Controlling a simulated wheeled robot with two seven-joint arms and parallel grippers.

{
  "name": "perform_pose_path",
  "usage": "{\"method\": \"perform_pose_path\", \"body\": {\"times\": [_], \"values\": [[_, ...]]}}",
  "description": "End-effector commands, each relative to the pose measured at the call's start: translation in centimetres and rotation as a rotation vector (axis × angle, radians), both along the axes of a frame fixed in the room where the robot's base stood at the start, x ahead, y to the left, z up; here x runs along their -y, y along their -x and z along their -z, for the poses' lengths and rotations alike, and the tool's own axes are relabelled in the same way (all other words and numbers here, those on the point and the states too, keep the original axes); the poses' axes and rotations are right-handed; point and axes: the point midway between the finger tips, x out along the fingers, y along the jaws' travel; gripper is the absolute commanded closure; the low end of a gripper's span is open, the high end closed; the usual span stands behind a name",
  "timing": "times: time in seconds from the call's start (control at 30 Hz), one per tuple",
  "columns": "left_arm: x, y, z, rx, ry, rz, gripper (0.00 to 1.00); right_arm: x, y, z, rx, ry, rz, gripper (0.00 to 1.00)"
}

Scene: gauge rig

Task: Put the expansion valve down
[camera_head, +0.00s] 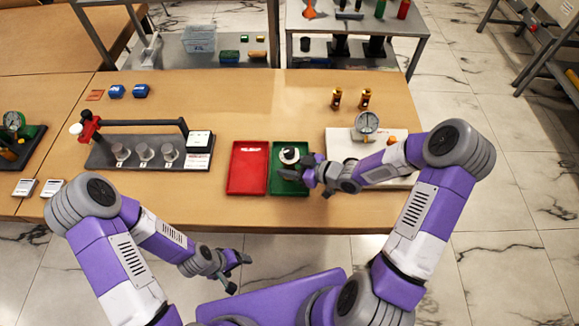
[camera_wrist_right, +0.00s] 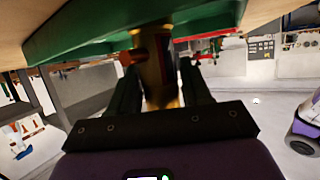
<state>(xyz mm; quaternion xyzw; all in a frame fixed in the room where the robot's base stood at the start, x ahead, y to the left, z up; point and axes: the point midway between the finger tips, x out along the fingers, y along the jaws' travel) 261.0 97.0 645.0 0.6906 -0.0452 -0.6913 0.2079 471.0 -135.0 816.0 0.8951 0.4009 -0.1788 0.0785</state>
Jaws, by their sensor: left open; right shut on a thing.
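My right gripper (camera_head: 302,175) is at the green tray (camera_head: 290,190), over its front part. In the right wrist view the gripper (camera_wrist_right: 162,75) is shut on a brass-coloured cylinder, the expansion valve (camera_wrist_right: 160,88). The valve's far end is close to the green tray (camera_wrist_right: 85,35); I cannot tell whether it touches. A round white and black piece (camera_head: 289,155) shows at the tray just beyond my fingers; I cannot tell whether it is part of the valve. My left gripper (camera_head: 238,272) is open and empty, in front of the table and clear of it.
An empty-looking red tray (camera_head: 247,168) with a white label stands left of the green one. A white plate with a gauge (camera_head: 367,122) lies to the right, partly behind my arm. Two brass pieces (camera_head: 350,98) stand behind it. A grey fixture (camera_head: 145,152) stands left.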

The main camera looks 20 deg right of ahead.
Motion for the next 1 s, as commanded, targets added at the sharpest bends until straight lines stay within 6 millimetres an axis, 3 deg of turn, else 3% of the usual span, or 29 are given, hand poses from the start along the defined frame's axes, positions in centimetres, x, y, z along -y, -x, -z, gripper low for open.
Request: {"method": "perform_pose_path", "body": {"times": [0.27, 0.3, 0.47, 0.83, 1.0], "values": [[0.0, 0.0, 0.2, 0.000, 0.000, 0.000, 0.22, 0.0, 0.0, 0.2, 0.003, 0.000, -0.001, 0.99], [0.0, 0.0, 0.2, 0.000, 0.000, 0.000, 0.22, 0.0, 0.0, 0.2, 0.001, 0.001, 0.000, 0.49], [0.0, 0.0, 0.1, 0.000, 0.000, 0.000, 0.22, 0.0, 0.0, 0.1, 0.001, 0.000, 0.000, 0.27], [0.0, 0.0, -0.3, 0.000, 0.000, 0.000, 0.22, 0.1, 0.0, -0.4, 0.002, 0.001, 0.000, 0.27], [0.0, 0.0, -1.3, 0.000, 0.000, 0.000, 0.22, 2.2, 1.8, -1.6, 0.000, 0.003, 0.003, 0.27]]}}
